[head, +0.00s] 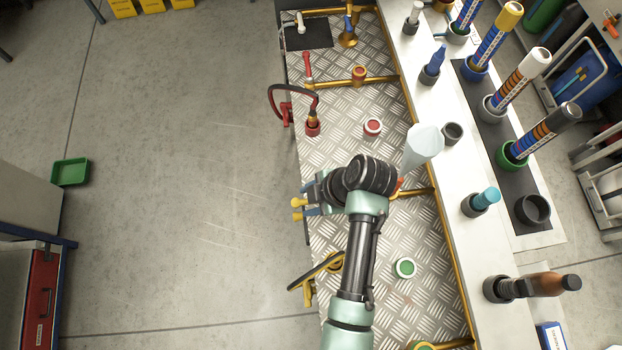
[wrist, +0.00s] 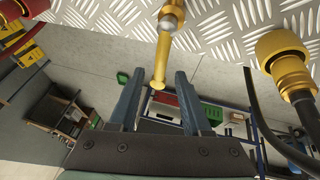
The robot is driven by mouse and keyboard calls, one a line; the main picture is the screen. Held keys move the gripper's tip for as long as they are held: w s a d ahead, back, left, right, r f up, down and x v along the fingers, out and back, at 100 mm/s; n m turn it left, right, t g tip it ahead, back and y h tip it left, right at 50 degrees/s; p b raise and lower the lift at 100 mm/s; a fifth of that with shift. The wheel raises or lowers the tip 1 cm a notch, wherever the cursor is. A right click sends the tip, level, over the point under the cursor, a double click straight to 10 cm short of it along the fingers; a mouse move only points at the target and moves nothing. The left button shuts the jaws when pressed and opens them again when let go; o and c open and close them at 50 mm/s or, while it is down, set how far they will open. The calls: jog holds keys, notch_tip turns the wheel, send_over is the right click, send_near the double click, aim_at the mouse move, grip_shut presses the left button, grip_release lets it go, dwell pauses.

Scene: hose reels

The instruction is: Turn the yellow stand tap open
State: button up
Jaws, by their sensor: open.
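The yellow stand tap shows in the wrist view as a yellow lever (wrist: 162,60) with a rounded end, reaching down from a brass fitting at the top edge. In the head view its yellow knobbed end (head: 297,203) sticks out past the left edge of the bench, and my arm hides the tap's body. My gripper (wrist: 160,74) is open, with one blue-grey finger on each side of the lever. Gaps show between the lever and both fingers. In the head view my gripper (head: 308,201) is at the bench's left edge.
A yellow coupling (wrist: 283,55) with a dark hose is right of my gripper in the wrist view. In the head view a red tap (head: 308,68) and red hose coupling (head: 312,128) stand farther up the chequer-plate bench (head: 385,235). The floor at left is mostly clear.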

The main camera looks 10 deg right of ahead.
jog(key=v, duration=1.3)
jog(key=shift+p, duration=0.45)
